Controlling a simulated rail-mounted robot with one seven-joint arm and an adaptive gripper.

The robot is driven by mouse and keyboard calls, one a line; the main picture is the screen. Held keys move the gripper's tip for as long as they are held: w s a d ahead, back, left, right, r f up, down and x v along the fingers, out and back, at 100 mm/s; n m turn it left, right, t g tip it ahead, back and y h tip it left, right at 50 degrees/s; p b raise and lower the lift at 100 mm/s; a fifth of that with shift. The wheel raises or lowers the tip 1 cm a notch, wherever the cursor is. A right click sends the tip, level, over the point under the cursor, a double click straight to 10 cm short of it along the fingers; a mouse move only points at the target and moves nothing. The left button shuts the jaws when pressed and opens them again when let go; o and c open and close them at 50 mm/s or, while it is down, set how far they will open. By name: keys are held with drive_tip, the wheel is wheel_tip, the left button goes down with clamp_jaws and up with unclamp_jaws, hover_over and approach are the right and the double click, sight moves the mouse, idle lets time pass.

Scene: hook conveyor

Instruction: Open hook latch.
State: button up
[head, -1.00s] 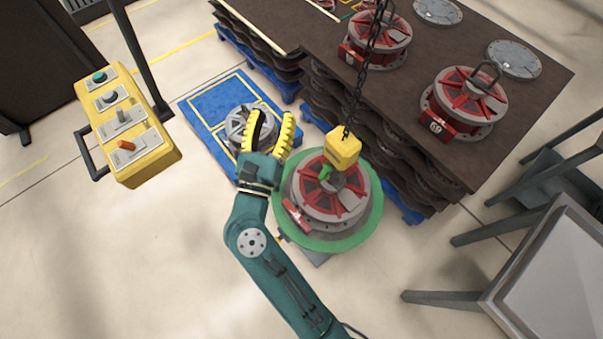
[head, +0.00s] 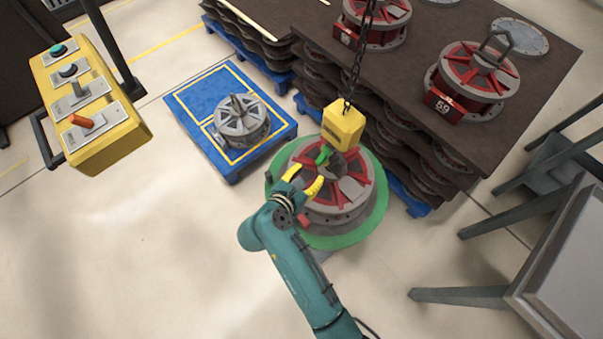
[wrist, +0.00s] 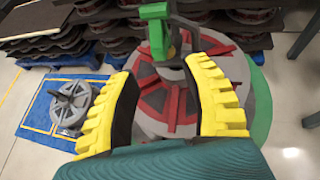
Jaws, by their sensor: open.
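The yellow hook block (head: 342,124) hangs on a dark chain above a red and grey round part (head: 349,187) on a green round base (head: 372,221). The green latch (head: 324,154) shows at the lower left of the block. It also shows in the wrist view (wrist: 158,30), at the top between my fingers. My gripper (head: 306,180) is open, with its yellow fingers just below and left of the latch. In the wrist view my gripper (wrist: 160,75) has its fingers spread over the red part, with the latch beyond the tips. I cannot tell whether they touch anything.
A blue pallet (head: 190,110) with a grey round part (head: 241,121) lies to the left. A yellow control box (head: 88,105) stands farther left. A brown stack (head: 520,90) with red parts stands behind. A grey table (head: 570,270) is at right.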

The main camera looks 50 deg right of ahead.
sight(317, 164)
drive_tip(key=shift+b+x, duration=0.95)
drive_tip(key=shift+x, duration=2.05)
drive_tip(key=shift+r, duration=0.1)
clamp_jaws()
